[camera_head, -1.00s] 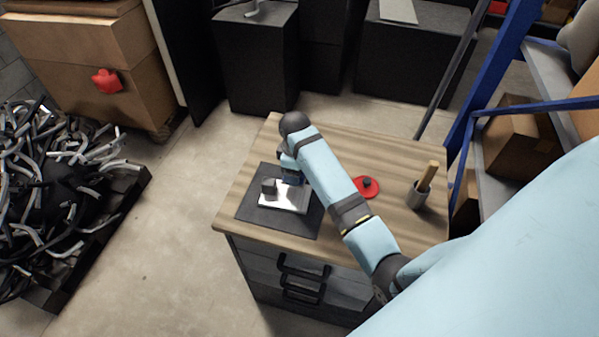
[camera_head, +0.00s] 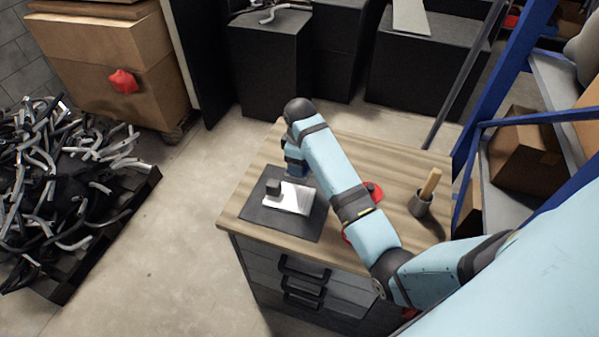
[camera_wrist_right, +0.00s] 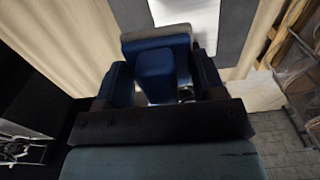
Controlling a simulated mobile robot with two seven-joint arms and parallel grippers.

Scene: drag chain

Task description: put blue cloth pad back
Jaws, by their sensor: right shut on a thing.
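My right gripper (camera_head: 297,172) is above the far edge of a shiny metal plate (camera_head: 292,198), seen from the head. It is shut on the blue cloth pad, which shows in the right wrist view (camera_wrist_right: 155,72) as a blue block with a greyish far edge between the blue fingers. In the head view the pad is mostly hidden by the gripper and arm. The plate lies on a dark mat (camera_head: 305,230) on the wooden bench top, with a small grey block (camera_head: 273,187) on its left part. My left gripper is not in view.
A red round thing (camera_head: 374,190) with a dark knob sits on the bench, partly behind my arm. Blue shelving (camera_head: 490,110) rises beyond that side. The far bench top looks clear.

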